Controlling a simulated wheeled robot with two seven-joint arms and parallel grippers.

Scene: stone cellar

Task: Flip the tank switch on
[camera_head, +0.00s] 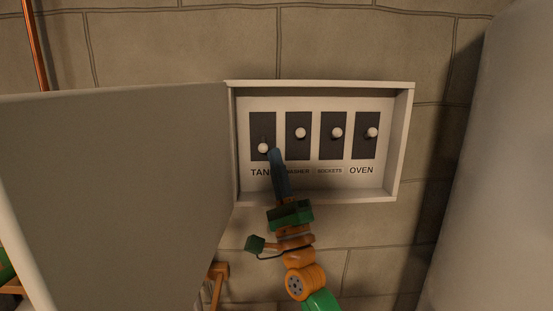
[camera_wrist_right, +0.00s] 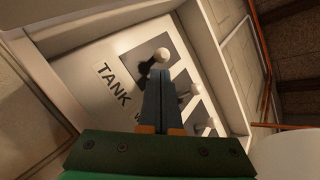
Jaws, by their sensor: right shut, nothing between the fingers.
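The tank switch (camera_head: 263,148) is a white ball-ended lever on a dark plate, first from the left in the open switch box (camera_head: 404,140). Its knob sits lower than the other knobs. In the right wrist view the knob (camera_wrist_right: 161,55) shows just beyond the fingertips. My right gripper (camera_head: 273,152) is shut and empty, its fingertips just right of and slightly below the knob. Whether they touch it I cannot tell. The fingers hide the end of the TANK label. My right gripper's closed fingers also show in the right wrist view (camera_wrist_right: 159,72).
The washer (camera_head: 300,132), sockets (camera_head: 337,132) and oven (camera_head: 372,132) switches stand in a row to the right. The box's grey door (camera_head: 120,180) hangs open at left. A large pale rounded body (camera_head: 500,180) stands at right. The stone wall below is mostly bare.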

